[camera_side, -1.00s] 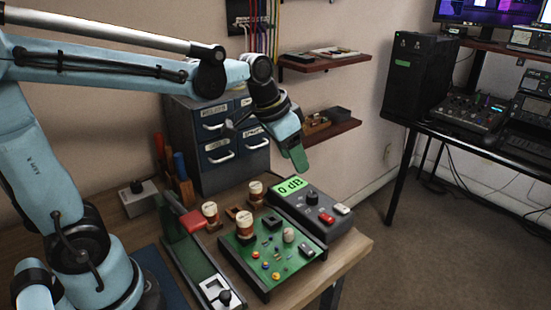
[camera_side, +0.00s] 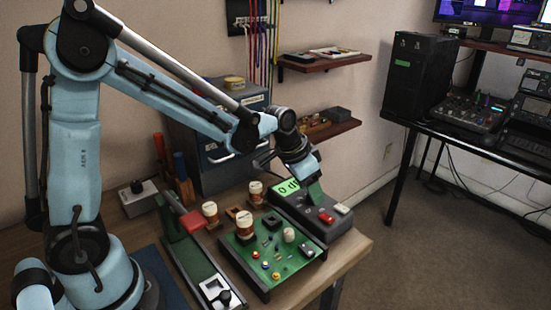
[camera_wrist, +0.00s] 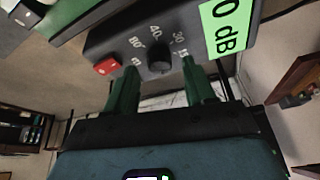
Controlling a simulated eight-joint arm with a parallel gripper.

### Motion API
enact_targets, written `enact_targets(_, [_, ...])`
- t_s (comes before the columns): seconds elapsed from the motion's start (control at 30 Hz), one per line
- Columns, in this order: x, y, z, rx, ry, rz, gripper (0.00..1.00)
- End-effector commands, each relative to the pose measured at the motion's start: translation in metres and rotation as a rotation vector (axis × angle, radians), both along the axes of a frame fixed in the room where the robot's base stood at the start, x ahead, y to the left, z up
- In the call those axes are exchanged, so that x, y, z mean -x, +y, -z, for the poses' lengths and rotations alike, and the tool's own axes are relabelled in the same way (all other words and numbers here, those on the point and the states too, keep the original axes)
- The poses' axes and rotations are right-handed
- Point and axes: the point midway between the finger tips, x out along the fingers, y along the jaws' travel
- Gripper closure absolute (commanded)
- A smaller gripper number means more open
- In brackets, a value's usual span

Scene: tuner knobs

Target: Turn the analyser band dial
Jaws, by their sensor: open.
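The analyser (camera_side: 290,212) is a dark grey box at the right end of the bench, with a lit green display (camera_wrist: 228,24) reading "0 dB". Its band dial (camera_wrist: 160,58) is a small round black knob ringed by white numbers in the wrist view. My gripper (camera_side: 314,196) is at the analyser's top and hides the dial in the side view. In the wrist view my gripper (camera_wrist: 160,66) is open, its green fingers on either side of the dial. I cannot tell whether they touch it.
A red button (camera_wrist: 107,66) and a white button (camera_side: 342,208) sit near the dial. A green circuit board (camera_side: 270,255) lies left of the analyser. A blue drawer cabinet (camera_side: 205,150) and wall shelves (camera_side: 330,132) stand behind.

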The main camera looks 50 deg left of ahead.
Motion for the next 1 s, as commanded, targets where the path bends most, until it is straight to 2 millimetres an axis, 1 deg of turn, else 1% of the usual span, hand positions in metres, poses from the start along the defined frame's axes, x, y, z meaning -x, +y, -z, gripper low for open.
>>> enact_targets(0.03, [-0.0018, -0.0006, 0.0042, 0.0, 0.0, 0.0, 0.46])
enact_targets(0.2, [-0.0044, -0.0015, 0.0115, 0.0, 0.0, 0.0, 0.46])
enact_targets(0.5, [-0.0048, -0.0016, 0.0129, 0.0, 0.0, 0.0, 0.46])
enact_targets(0.53, [-0.0047, -0.0016, 0.0128, 0.0, 0.0, 0.0, 0.47])
enact_targets(0.87, [-0.0047, -0.0015, 0.0126, 0.0, 0.0, 0.0, 0.98])
enact_targets(0.9, [-0.0047, -0.0015, 0.0126, 0.0, 0.0, 0.0, 1.0])
enact_targets(1.0, [-0.0046, -0.0016, 0.0126, 0.001, 0.0, -0.004, 1.0])
